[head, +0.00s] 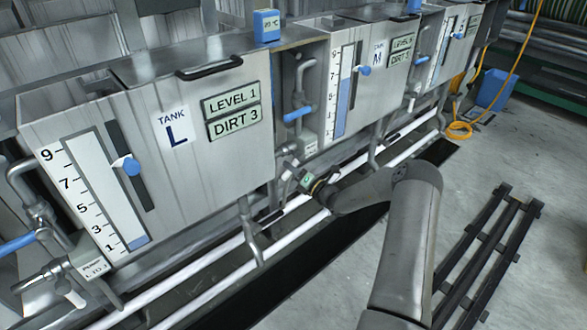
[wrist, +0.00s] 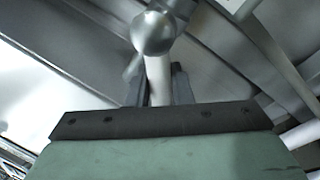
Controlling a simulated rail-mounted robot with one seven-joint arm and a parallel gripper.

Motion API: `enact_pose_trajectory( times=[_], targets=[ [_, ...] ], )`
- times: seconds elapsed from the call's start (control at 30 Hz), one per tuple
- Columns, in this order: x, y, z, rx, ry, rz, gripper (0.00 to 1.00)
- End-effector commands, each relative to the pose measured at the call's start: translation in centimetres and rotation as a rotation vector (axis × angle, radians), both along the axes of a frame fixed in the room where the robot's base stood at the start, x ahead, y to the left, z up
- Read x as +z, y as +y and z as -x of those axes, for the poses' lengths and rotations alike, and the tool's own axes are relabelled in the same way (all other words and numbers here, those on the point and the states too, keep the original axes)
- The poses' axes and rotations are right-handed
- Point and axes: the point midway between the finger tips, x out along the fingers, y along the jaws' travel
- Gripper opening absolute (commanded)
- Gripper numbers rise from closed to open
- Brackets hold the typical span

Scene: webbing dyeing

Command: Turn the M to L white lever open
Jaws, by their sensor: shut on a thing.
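Tank L (head: 225,165) is a grey metal tank at the left of the head view, with signs reading LEVEL 1 and DIRT 3. Tank M (head: 345,115) stands just right of it. My gripper (head: 302,178) is low in front of the pipework between the two tanks. In the wrist view my gripper (wrist: 158,82) has its dark fingers on either side of a white lever (wrist: 158,72) and is shut on it. A round grey metal knob (wrist: 152,33) is just above the lever in that view. The lever is too small and covered to make out in the head view.
A blue-handled valve (head: 298,113) is on the pipe between the tanks, above my gripper. White pipes (head: 195,268) run along the floor trench below. A dark slatted rack (head: 490,250) lies on the floor at right. Open floor lies between trench and rack.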

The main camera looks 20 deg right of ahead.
Motion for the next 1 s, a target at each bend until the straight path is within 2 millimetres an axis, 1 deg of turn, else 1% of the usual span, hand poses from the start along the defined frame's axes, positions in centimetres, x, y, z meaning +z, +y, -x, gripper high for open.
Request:
enact_pose_trajectory(
  times=[0.13,0.17,0.2,0.23,0.5,0.63,0.77,1.0],
  targets=[
    [-0.2,0.0,0.1,0.001,0.002,0.0,0.0],
    [-0.2,0.0,0.1,0.001,0.002,0.0,0.25],
    [-0.2,0.0,0.1,0.001,0.002,0.001,0.36],
    [-0.2,0.0,0.1,0.001,0.002,0.001,0.39],
    [-0.1,-0.1,0.1,0.0,0.001,0.002,0.39],
    [-0.2,-0.6,0.8,-0.002,0.002,0.002,0.39],
    [-0.4,-1.7,2.8,-0.003,0.002,0.001,0.39],
    [-1.3,-4.5,8.0,-0.004,0.004,-0.001,0.39]
  ],
)
